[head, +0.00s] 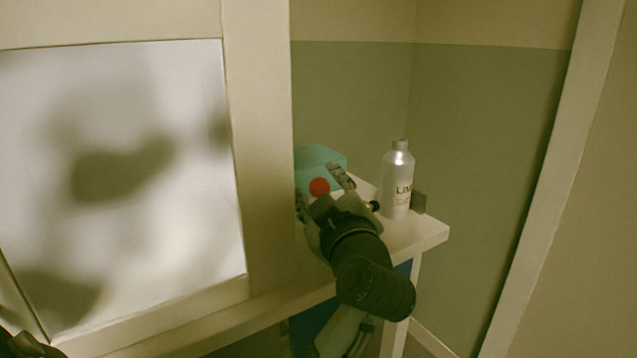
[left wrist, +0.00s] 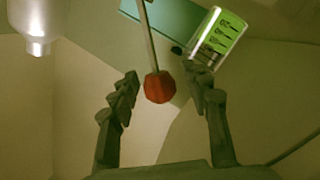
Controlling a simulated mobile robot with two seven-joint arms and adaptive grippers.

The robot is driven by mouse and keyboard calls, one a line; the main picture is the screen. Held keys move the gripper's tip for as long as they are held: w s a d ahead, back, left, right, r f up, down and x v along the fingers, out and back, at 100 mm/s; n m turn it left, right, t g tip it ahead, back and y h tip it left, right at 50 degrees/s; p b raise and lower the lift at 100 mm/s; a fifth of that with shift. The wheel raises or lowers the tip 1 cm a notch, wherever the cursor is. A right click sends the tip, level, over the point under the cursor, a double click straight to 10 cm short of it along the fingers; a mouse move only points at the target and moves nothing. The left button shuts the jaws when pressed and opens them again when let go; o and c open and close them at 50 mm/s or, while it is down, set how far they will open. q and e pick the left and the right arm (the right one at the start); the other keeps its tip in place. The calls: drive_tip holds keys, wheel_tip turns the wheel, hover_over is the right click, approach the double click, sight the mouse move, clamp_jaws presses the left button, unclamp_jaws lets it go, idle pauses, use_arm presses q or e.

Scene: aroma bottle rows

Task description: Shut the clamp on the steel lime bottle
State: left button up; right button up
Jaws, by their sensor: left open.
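The steel lime bottle (head: 397,182), silver with a dark "LIM…" label, stands upright on a white shelf. My left gripper (head: 322,188) is open, to the left of the bottle and apart from it. In the left wrist view, part of the bottle (left wrist: 38,18) shows at the top left corner, outside the fingers. The open fingers (left wrist: 162,88) appear on either side of a red faceted knob (left wrist: 160,88) on a thin rod. I cannot tell how far the knob lies beyond the fingertips.
A teal box (head: 318,160) stands behind my left gripper. A small dark block (head: 419,202) is just right of the bottle. The white shelf (head: 425,234) has bare surface at its front right corner. A pale frame post (head: 262,150) rises left of the gripper.

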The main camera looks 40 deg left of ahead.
use_arm(q)
drive_tip(key=shift+c, duration=0.3)
clamp_jaws()
use_arm(e)
drive_tip(key=shift+s+f, duration=0.15)
drive_tip(key=shift+s, duration=0.05)
drive_tip(key=shift+s, duration=0.1)
use_arm(q)
drive_tip(key=shift+w+r, duration=0.1)
use_arm(e)
drive_tip(key=shift+s, duration=0.1)
